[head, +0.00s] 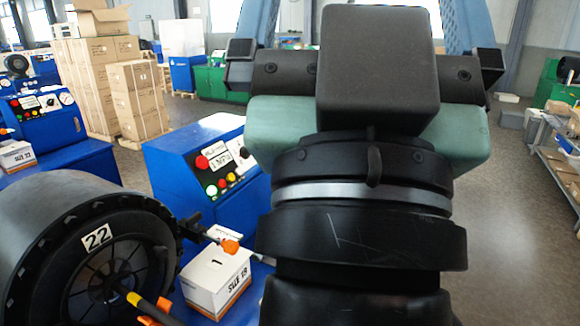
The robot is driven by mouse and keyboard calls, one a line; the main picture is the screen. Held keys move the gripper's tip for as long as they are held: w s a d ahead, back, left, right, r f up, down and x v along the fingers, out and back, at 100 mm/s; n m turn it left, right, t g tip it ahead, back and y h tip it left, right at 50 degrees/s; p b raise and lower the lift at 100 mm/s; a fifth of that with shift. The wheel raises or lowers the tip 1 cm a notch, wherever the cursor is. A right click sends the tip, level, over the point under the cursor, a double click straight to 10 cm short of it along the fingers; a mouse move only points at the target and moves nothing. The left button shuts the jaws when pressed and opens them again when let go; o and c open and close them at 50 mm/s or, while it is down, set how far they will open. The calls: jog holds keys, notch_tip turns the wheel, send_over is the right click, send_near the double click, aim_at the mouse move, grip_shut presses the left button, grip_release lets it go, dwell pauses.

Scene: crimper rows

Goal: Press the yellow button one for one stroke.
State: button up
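A small yellow button (231,177) sits in the row of coloured buttons on the sloped face of the middle blue control box (215,170). A big red knob (202,162) is above the row. A second blue box (50,120) at the far left has a similar row of small buttons. My gripper (372,70) is at the upper middle right, seen from behind and pointing away. Its two blue fingers stand apart at their bases and lean inward. Their tips are cut off by the top edge. It is to the right of the middle panel, not over it.
A round black crimper head (85,255) marked 22 fills the lower left. A white carton (217,280) stands beside it, near an orange-tipped lever (229,246). Stacked brown cartons (105,80) are behind. A shelf (562,165) stands at right, with clear floor (515,190) before it.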

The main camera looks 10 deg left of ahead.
grip_shut()
dwell(0.3)
dwell(1.3)
